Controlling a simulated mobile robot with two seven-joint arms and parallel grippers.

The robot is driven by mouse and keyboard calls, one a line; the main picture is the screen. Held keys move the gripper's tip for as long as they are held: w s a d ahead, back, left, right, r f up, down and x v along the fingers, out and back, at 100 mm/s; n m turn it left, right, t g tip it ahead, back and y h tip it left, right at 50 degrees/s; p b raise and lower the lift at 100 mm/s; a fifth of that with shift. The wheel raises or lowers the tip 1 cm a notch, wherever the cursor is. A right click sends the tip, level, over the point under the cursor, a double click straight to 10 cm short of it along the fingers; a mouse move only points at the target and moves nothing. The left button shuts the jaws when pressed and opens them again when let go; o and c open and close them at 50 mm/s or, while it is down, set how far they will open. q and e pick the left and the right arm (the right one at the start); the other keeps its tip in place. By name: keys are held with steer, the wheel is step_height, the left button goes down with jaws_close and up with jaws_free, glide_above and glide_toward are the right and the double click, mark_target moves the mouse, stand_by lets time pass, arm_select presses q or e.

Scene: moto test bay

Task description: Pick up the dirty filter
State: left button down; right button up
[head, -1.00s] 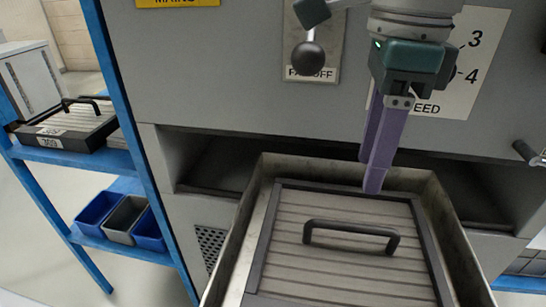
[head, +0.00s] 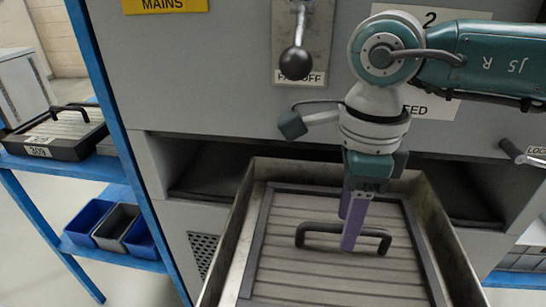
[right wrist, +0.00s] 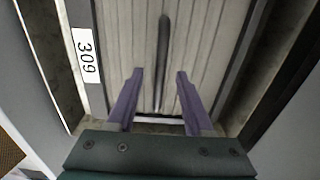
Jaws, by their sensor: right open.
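A framed filter (head: 300,270) with dull grey-brown pleats and a dark bar handle (head: 310,229) lies in an open metal tray (head: 243,225). My right gripper (head: 350,232) points down over the filter at the handle's right half, with its fingers hiding part of the bar. In the right wrist view, the open purple fingers (right wrist: 159,76) lie on either side of the handle (right wrist: 164,45), with gaps on both sides. I cannot tell whether the fingertips reach down past the bar. A white label reading 309 (right wrist: 87,55) is on the filter's frame. My left gripper is out of view.
A blue shelf rack (head: 120,120) at left holds another filter with a handle (head: 60,130), and bins (head: 115,228) below. The grey machine (head: 225,70) rises behind the tray, with a ball-ended lever (head: 296,63). Another lever (head: 520,153) juts out at right.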

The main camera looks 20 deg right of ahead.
jaws_close()
steer(key=shift+r, duration=0.1)
stand_by(1.2)
